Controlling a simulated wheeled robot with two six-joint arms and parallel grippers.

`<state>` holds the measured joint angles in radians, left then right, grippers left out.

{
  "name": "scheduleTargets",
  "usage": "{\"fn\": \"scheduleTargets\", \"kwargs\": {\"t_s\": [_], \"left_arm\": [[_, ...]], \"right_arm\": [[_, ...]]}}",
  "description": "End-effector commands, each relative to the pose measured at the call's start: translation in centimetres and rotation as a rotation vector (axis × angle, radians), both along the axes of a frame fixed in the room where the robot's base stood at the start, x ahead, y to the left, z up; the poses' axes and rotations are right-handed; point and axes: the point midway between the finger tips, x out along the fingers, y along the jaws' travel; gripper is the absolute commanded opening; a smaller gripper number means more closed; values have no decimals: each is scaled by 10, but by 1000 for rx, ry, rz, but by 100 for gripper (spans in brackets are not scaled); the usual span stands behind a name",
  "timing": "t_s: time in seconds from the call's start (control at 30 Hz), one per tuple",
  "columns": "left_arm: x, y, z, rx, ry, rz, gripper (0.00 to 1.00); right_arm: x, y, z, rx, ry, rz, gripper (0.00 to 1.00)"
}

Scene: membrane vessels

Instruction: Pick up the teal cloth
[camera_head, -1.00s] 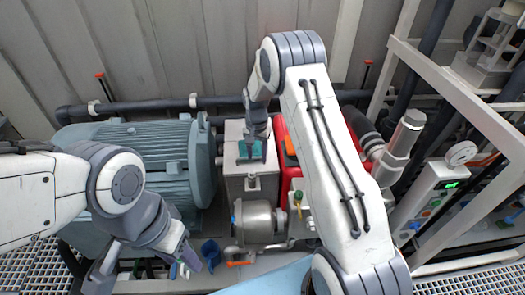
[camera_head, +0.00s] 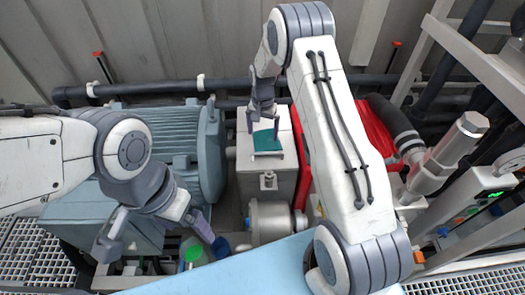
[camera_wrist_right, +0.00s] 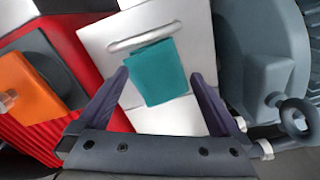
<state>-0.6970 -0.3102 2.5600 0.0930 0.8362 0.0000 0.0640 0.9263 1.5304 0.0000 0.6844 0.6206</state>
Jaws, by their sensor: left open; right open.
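The teal cloth (camera_head: 267,141) lies flat on top of a light grey box (camera_head: 262,178). My right gripper (camera_head: 262,118) is open above the box, at the cloth's far end in the head view. In the wrist view its two dark fingers (camera_wrist_right: 160,76) stand on either side of the cloth, with gaps showing between them and the cloth. My left gripper (camera_head: 157,234) is open and empty at the lower left, away from the cloth.
A large grey-green finned motor (camera_head: 165,125) stands left of the box. A red unit (camera_head: 377,130) is right of it, with an orange part (camera_wrist_right: 25,85) seen in the wrist view. A dark pipe (camera_head: 150,90) runs behind. A metal cylinder (camera_head: 268,218) sits in front.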

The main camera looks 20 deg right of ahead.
Motion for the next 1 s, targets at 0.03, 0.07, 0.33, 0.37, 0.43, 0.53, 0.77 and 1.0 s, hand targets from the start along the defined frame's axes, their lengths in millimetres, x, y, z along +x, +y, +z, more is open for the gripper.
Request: {"fn": "scheduleTargets", "kwargs": {"t_s": [0.03,0.07,0.33,0.37,0.43,0.53,0.77,1.0], "left_arm": [[0,0,-11,0,0,0,87],[0,0,-15,0,0,-1,87],[0,0,-38,0,0,-1,87],[0,0,-40,0,0,-1,87],[0,0,-42,0,0,-1,87],[0,0,-43,0,0,0,87],[0,0,-42,0,0,0,87],[0,0,-45,0,0,0,87]], "right_arm": [[0,0,-14,0,1,0,100],[0,0,-19,0,1,0,100],[0,0,-54,0,0,0,100],[0,0,-56,0,0,0,100],[0,0,-60,0,0,0,100],[0,0,-63,0,0,0,100],[0,0,-62,0,0,0,100],[0,0,-66,0,1,0,100]]}}
